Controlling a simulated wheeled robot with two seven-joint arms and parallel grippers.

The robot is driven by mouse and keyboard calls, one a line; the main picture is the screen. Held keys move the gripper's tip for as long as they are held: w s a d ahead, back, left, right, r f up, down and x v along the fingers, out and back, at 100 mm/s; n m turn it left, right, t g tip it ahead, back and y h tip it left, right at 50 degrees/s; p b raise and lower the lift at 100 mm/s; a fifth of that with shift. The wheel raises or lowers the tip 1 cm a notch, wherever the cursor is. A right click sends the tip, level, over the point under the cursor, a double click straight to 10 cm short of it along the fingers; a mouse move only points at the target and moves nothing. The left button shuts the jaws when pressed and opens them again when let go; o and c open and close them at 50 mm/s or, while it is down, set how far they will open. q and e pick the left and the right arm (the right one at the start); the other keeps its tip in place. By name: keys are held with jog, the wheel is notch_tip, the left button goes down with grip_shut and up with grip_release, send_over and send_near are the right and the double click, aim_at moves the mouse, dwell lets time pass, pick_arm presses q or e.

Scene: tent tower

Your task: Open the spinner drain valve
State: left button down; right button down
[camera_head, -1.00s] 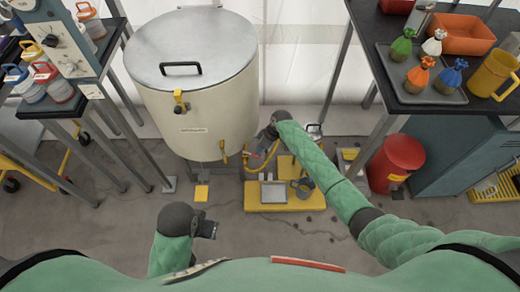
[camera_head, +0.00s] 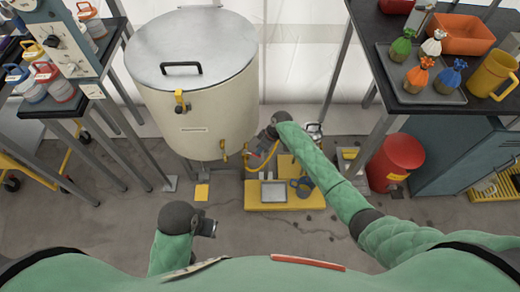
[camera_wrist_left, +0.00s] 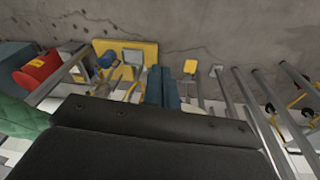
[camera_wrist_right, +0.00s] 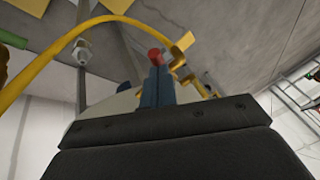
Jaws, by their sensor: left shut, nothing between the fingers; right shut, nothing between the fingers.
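The spinner is a large cream drum (camera_head: 195,105) with a grey lid, at the upper left of the head view. Small yellow valve fittings (camera_head: 224,150) sit low on its front, and a yellow hose (camera_head: 272,160) curves down beside them. My right gripper (camera_head: 258,158) is beside these fittings at the drum's lower right. In the right wrist view its shut fingers (camera_wrist_right: 157,85) are close to a red-tipped part (camera_wrist_right: 155,57) and a yellow lever (camera_wrist_right: 183,43); contact is unclear. My left gripper (camera_head: 208,229) is shut and empty above the floor, apart from the drum.
A yellow floor platform (camera_head: 310,202) holds a grey pan (camera_head: 273,192) and a blue item (camera_head: 303,186). A red canister (camera_head: 397,160) stands right, under a dark table with a tray (camera_head: 425,85). A rack stands left. The front floor is clear.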

pick_arm(q)
jog(key=shift+w+f, duration=0.25)
jog(key=shift+f, duration=0.35)
jog(key=shift+w+f, duration=0.25)
jog(key=shift+f, duration=0.3)
pick_arm(e)
jog(key=shift+s+m, duration=0.2)
jog(key=shift+m, duration=0.1)
pick_arm(q)
jog(key=shift+f, duration=0.1)
